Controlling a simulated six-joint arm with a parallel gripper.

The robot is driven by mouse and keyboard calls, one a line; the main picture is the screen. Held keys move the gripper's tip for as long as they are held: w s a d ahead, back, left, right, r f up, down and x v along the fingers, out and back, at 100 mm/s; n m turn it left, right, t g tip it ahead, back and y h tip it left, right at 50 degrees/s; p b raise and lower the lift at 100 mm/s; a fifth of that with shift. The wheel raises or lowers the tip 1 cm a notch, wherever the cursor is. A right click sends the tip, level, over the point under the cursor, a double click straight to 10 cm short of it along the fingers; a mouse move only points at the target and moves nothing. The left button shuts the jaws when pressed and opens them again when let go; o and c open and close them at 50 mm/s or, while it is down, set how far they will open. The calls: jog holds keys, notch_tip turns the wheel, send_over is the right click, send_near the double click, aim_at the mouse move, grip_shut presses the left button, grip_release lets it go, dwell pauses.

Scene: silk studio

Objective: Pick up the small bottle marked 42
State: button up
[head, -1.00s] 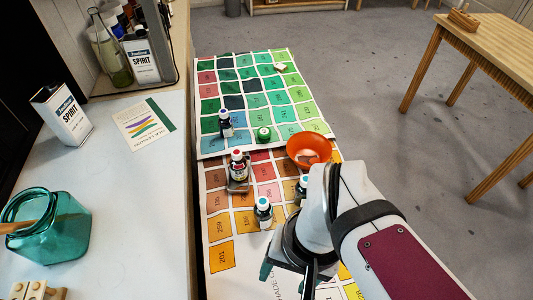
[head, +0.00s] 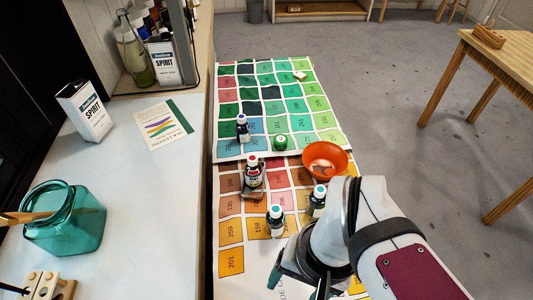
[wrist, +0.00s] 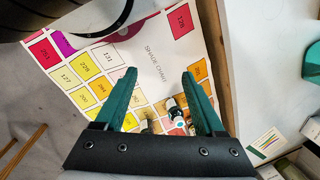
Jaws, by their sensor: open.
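Several small bottles with white labels stand on a colour shade chart (head: 230,292); I cannot read 42 on any. A bottle with a teal cap (head: 276,221) stands nearest my gripper (head: 296,282). A bottle with a pale blue cap (head: 317,203) stands just right of it, partly behind my arm. A red-capped bottle (head: 254,175) and a bottle with a pale cap (head: 242,130) stand farther back. My gripper is open and empty, nearer than the bottles. In the wrist view, a bottle (wrist: 176,112) shows between the green fingers, towards their bases.
An orange bowl (head: 325,160) and a green round jar (head: 281,143) are on the chart. The red-capped bottle is at a small grey metal piece (head: 252,193). A white counter (head: 150,215) with a teal glass jar (head: 65,235) and a spirit tin (head: 85,112) borders the left.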

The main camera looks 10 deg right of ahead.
notch_tip(320, 180, up, 5)
jog(key=w+a+f+t+y, duration=0.1)
jog(key=w+a+t, duration=0.4)
jog(key=w, duration=0.5)
jog(key=w+a+f+t+y, duration=0.1)
jog(key=w+a+t+y, duration=0.15)
jog(key=w+a, duration=0.6)
jog(key=r+m+t+h, duration=0.15)
jog(key=t+h, duration=0.55)
jog(key=h, duration=0.9)
send_over(272, 214)
jog(key=shift+m, duration=0.25)
jog(key=f, duration=1.8)
jog(key=shift+s+a+f, duration=0.15)
jog(key=shift+s+f, duration=0.1)
jog(key=x, duration=0.4)
jog(key=shift+w+d+f, duration=0.1)
jog(key=shift+d+f, duration=0.1)
jog(key=shift+f, duration=0.05)
jog(key=shift+w+d, duration=0.15)
jog(key=shift+w, duration=0.1)
grip_shut()
